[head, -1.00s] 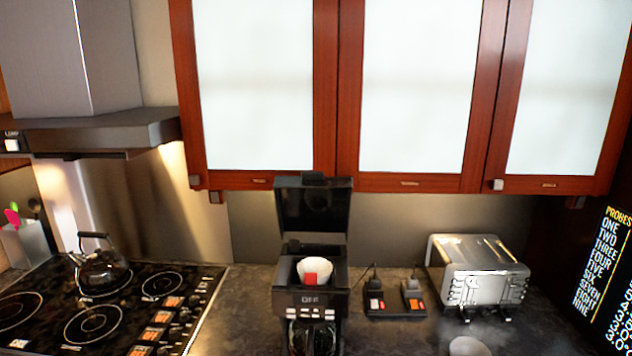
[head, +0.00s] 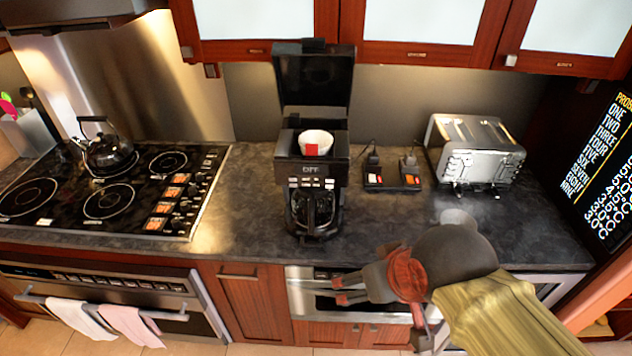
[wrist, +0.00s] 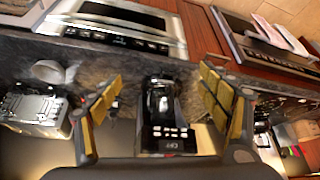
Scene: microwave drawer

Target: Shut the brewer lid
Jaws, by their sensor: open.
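The black coffee brewer (head: 312,178) stands on the counter, and its lid (head: 314,80) is raised upright at the back. A white filter basket with a red patch (head: 316,143) sits in its open top, and a glass carafe (head: 313,208) stands below. My gripper (head: 340,290) is in front of the counter edge, to the lower right of the brewer and apart from it. In the wrist view the brewer (wrist: 162,115) appears upside down between the two spread, empty fingers (wrist: 160,105). The lid is not visible there.
A silver toaster (head: 475,150) and a small black two-part device (head: 392,178) stand right of the brewer. A white bowl (head: 458,217) is near my arm. The stove with a kettle (head: 104,152) is left. Upper cabinets (head: 410,50) hang behind. Counter left of the brewer (head: 255,200) is clear.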

